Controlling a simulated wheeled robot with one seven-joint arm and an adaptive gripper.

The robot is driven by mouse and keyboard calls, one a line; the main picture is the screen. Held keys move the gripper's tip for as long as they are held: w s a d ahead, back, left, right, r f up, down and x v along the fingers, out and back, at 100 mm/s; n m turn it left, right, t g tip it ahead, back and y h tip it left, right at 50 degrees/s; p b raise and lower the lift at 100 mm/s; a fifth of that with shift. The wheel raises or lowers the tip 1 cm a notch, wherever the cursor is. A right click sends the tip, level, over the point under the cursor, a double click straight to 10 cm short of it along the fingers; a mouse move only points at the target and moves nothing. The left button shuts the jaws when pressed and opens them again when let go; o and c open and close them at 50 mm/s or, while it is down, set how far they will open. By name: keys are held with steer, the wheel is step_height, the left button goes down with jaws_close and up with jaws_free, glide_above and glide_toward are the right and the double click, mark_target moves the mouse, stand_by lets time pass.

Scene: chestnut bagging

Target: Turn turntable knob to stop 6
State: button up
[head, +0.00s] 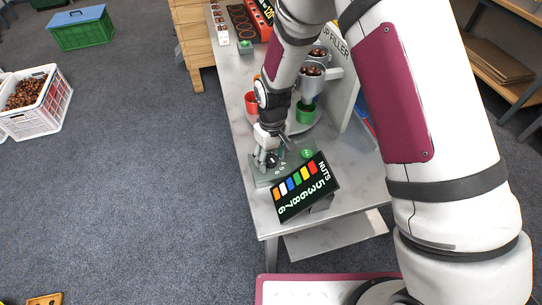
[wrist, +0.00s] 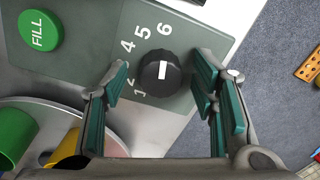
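In the wrist view, a round black knob (wrist: 150,76) sits on a grey-green panel (wrist: 92,50) with white numbers around it; 1, 2, 4, 5 and 6 show. The 6 lies above the knob. A white mark (wrist: 163,70) on the knob runs up and down the picture, roughly in line with the 6; I cannot tell which end points. My gripper (wrist: 163,92) is open, one green-padded finger on each side of the knob, with gaps visible. In the head view my gripper (head: 268,158) is over the panel (head: 262,177), partly hiding the knob.
A green FILL button (wrist: 40,32) is on the panel. The turntable (wrist: 110,113) carries green (wrist: 14,135) and yellow (wrist: 70,148) cups. A black NUTS sign (head: 308,188) stands near the panel. A tall white filler (head: 344,84) stands right of the turntable.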

mark_target(272, 157)
steer(key=shift+r, duration=0.1)
step_height(272, 157, up, 12)
stand_by(0.5)
steer(key=shift+d, duration=0.1)
